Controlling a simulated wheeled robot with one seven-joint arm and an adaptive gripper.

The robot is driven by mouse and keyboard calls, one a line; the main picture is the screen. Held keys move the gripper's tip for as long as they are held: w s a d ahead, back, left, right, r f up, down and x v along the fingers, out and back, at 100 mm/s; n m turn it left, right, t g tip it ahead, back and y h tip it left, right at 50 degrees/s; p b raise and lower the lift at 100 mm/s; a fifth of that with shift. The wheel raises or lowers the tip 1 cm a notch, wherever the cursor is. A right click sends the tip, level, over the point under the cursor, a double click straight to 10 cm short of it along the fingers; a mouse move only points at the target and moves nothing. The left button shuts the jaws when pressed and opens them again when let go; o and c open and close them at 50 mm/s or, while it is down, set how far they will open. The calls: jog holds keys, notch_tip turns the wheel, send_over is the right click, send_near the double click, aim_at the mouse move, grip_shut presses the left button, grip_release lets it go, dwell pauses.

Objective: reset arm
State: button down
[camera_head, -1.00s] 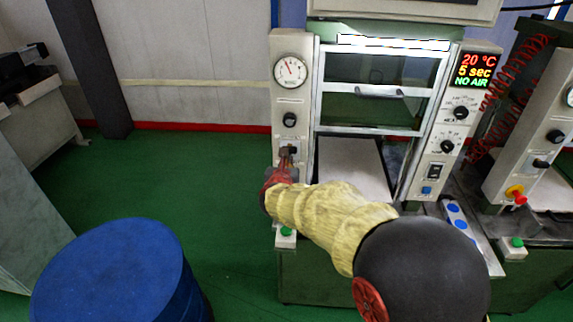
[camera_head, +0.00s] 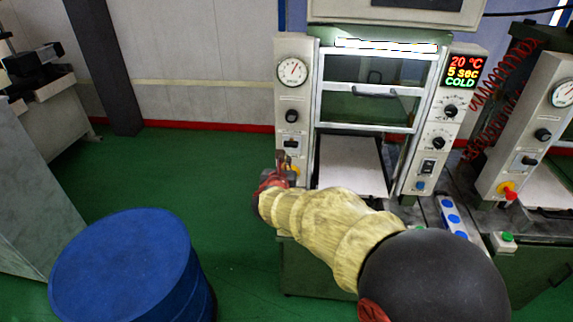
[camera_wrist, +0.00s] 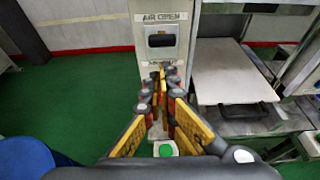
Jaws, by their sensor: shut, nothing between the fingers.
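My gripper (camera_head: 282,160) is in front of the left column of the press, just below the dark air switch (camera_head: 291,142). In the wrist view my gripper (camera_wrist: 163,72) has its yellow and black fingers drawn together with nothing between them. The air switch (camera_wrist: 162,37) sits above the fingertips, under a label reading "AIR OPEN". The fingertips appear apart from the switch. The press display (camera_head: 463,71) reads 20 °C, 5 sec and COLD. The round pressure gauge (camera_head: 293,71) has its needle tilted up to the right.
A blue drum (camera_head: 125,265) stands on the green floor at the lower left. A pale plate (camera_head: 350,165) lies in the press opening, and a green button (camera_wrist: 165,150) is below my gripper. A second press column (camera_head: 525,150) stands at the right. The floor between drum and press is clear.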

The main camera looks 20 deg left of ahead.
jog(key=shift+f, duration=0.1)
dwell(0.4)
jog(key=s+d+f+m+g+h, duration=0.2)
jog(key=s+d+f+m+h, duration=0.15)
jog(key=d+f+m, duration=0.4)
jog(key=s+d+r+m+g+h, duration=0.1)
jog(key=s+d+m+g+h, duration=0.1)
jog(key=s+d+m, duration=0.45)
jog(key=s+d+r+m+g+h, duration=0.1)
jog(key=s+d+m+g, duration=0.25)
jog(key=d+m, duration=0.6)
jog(key=s+d+r+m+g+y, duration=0.1)
jog(key=s+d+r+m+y, duration=0.1)
jog(key=s+d+m, duration=0.7)
jog(key=s+d+r+m+g+y, duration=0.25)
jog(key=s+d, duration=0.35)
jog(key=s, duration=0.7)
jog(key=s+d+r+m+t+h, duration=0.1)
jog(key=s+d+r+m+t, duration=0.1)
jog(key=d+r+m, duration=0.1)
jog(key=d+r, duration=0.1)
jog(key=d, duration=0.1)
jog(key=shift+d+r+m+t, duration=0.3)
jog(key=shift+d+r+t, duration=0.05)
jog(key=shift+d+t, duration=0.05)
